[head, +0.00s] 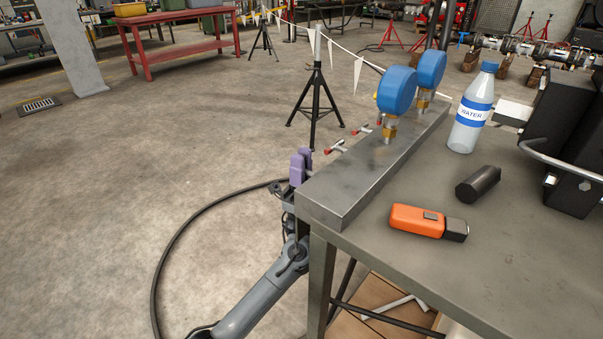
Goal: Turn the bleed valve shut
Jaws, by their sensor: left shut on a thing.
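A long grey steel manifold block (375,165) lies along the left edge of the workbench. Small valve handles with red tips stick out of its left side; one is the nearest clear handle (336,147) and another is farther back (362,130). My left gripper (299,164), with purple fingers, is at the near end of that side, in line with the handles. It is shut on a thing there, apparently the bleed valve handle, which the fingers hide. How far that valve is turned cannot be seen. My right gripper is out of view.
Two blue round gauges (396,90) stand on the block's far half. On the bench (400,260) are a water bottle (467,118), a black cylinder (478,184) and an orange-and-black device (418,220). A black hose (178,240) curves over the open floor at left.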

